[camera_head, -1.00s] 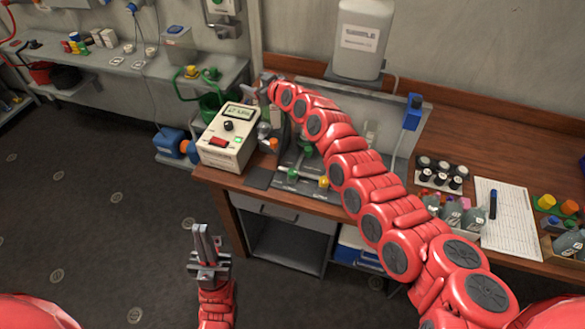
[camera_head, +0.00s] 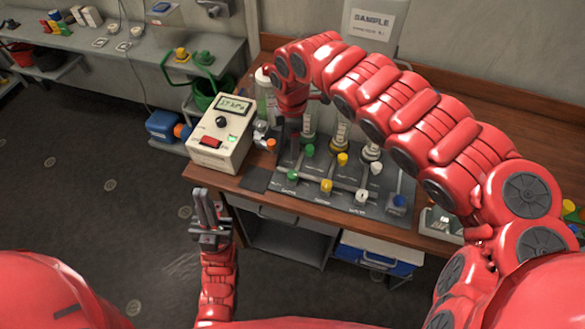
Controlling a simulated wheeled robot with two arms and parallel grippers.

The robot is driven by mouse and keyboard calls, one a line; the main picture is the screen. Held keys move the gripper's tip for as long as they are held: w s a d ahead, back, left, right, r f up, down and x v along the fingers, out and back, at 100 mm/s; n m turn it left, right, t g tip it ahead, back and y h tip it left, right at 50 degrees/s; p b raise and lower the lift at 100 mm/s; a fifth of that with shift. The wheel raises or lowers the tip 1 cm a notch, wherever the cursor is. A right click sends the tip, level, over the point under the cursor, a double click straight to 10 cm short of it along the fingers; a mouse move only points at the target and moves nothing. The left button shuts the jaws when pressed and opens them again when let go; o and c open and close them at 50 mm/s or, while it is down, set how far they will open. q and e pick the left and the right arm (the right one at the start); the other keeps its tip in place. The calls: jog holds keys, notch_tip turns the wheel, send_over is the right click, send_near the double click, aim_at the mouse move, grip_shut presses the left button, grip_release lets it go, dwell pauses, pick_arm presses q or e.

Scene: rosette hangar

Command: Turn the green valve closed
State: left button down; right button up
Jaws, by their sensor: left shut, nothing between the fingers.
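A dark panel (camera_head: 318,190) on the wooden bench carries rows of small valves with coloured handles. A green handle (camera_head: 309,151) shows in the back row and another green handle (camera_head: 292,176) in the front row; I cannot tell which is the valve meant or how far it is turned. My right gripper (camera_head: 287,152) points down over the panel's left part, just left of the back green handle. Its fingertips are dark and partly hidden, and contact is unclear. My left gripper (camera_head: 206,208) is shut and empty, low in front of the bench.
A meter box (camera_head: 220,135) with a lit display stands left of the panel. Yellow handles (camera_head: 327,186) and white handles (camera_head: 361,196) sit to the right of the green ones. A blue-and-white box (camera_head: 375,258) is under the bench. My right arm covers much of the bench's right side.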

aim_at(292, 174)
notch_tip(292, 174, down, 16)
jog(key=p, duration=0.3)
jog(key=shift+w+r, duration=0.15)
jog(key=shift+r, duration=0.1)
jog(key=shift+r, duration=0.1)
jog(key=shift+c, duration=0.5)
grip_shut()
